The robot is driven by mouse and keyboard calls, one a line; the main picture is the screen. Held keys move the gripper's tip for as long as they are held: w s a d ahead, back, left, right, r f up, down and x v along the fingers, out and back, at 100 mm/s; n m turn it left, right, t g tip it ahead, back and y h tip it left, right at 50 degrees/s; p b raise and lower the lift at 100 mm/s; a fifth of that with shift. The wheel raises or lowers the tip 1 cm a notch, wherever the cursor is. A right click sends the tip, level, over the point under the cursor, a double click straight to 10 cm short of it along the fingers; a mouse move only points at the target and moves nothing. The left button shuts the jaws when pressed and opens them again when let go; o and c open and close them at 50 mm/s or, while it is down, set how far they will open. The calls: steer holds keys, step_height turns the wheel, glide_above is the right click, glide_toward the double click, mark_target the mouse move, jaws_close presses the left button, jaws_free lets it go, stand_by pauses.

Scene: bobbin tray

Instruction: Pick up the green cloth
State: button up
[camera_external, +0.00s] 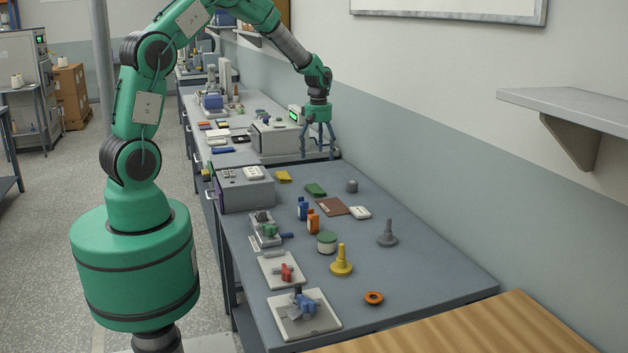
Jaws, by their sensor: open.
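The green cloth (315,189) looks like a small, flat, folded piece lying on the grey bench top (430,267), toward its far end. My gripper (318,156) points down with its fingers spread, open and empty. In the picture it is just above and beyond the cloth, apart from it. How high the fingertips are over the bench is hard to tell from this view.
A yellow folded piece (283,176) lies left of the cloth, a brown flat item (332,207) in front, and a grey knob-like piece (352,186) to the right. A grey box (246,191) stands at left. Bottles and fixtures fill the nearer bench; its right side is mostly clear.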

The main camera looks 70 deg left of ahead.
steer(key=shift+f, duration=0.1)
steer(key=b, duration=0.1)
glide_above(318, 186)
steer(key=shift+d+f, duration=0.15)
steer(key=shift+f, duration=4)
steer(key=shift+f, duration=0.1)
steer(key=shift+f+b, duration=0.65)
steer(key=shift+f, duration=1.9)
steer(key=c, duration=1.1)
